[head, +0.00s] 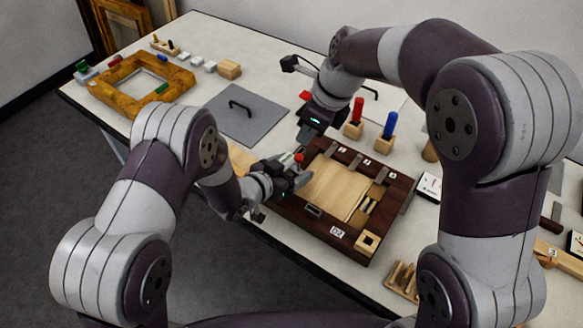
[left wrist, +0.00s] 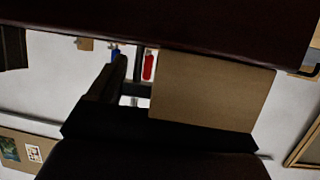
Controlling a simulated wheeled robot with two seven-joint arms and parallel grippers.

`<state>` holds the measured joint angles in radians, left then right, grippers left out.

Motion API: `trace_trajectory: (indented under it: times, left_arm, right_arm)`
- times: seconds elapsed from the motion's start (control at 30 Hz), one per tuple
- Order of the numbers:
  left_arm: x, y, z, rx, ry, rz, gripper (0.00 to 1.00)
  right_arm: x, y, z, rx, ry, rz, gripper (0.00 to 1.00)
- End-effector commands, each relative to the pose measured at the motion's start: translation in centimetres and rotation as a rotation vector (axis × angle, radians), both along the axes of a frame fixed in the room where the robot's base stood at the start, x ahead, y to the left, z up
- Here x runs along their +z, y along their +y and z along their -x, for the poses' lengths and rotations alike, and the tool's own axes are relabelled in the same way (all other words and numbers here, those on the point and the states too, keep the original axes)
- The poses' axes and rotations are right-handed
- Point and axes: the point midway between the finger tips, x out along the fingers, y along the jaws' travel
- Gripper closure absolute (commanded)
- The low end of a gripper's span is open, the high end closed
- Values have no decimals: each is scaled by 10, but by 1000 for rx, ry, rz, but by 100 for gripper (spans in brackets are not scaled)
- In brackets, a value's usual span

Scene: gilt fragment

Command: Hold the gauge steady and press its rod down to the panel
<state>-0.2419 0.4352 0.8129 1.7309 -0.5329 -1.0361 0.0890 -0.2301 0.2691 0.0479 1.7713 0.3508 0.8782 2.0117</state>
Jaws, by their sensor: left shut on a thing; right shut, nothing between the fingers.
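The gauge (head: 298,158) shows in the head view only as a small piece with a red top, at the far-left edge of the dark wooden frame; its body and rod are mostly hidden. My left gripper (head: 292,180) is shut on it from the left. My right gripper (head: 301,141) is shut and empty, pointing down just above the red top; I cannot tell whether they touch. The pale wood panel (head: 336,188) lies in the dark frame (head: 326,235), right of the left gripper. The left wrist view shows dark fingers beside a plain tan face (left wrist: 215,90).
A red peg (head: 357,110) and a blue peg (head: 390,125) stand in wooden blocks behind the frame. A grey plate with a handle (head: 248,115) and a gilt frame (head: 142,82) lie farther left. Small wooden parts (head: 404,280) sit at the front right.

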Motion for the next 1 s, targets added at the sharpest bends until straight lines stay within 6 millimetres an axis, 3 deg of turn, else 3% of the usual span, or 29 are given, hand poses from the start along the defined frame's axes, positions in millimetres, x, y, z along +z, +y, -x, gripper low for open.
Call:
trace_trajectory:
  times: [0.03, 0.1, 0.3, 0.4, 0.57, 0.8, 1.0]
  left_arm:
    - [0, 0, 0, 0, 0, 0, 55]
    - [0, 0, 0, 0, 0, 0, 55]
    - [0, 0, 0, 0, 0, 0, 55]
    - [0, 0, 0, 0, 0, 0, 55]
    - [0, 0, 0, 0, 0, 0, 55]
    - [0, 0, 0, 0, -1, 1, 55]
    - [0, 0, 0, 0, 0, 0, 55]
  right_arm:
    - [-12, 19, 8, 166, -24, 75, 100]
    - [-23, 26, 7, 534, -127, 219, 100]
    - [-30, 21, -13, 1384, -317, 523, 100]
    - [-27, 15, -22, 1636, -356, 607, 100]
    - [-30, 13, -25, 1802, -371, 638, 100]
    - [-59, 13, -24, 1811, -372, 638, 100]
    - [-71, 13, -24, 1808, -372, 637, 100]
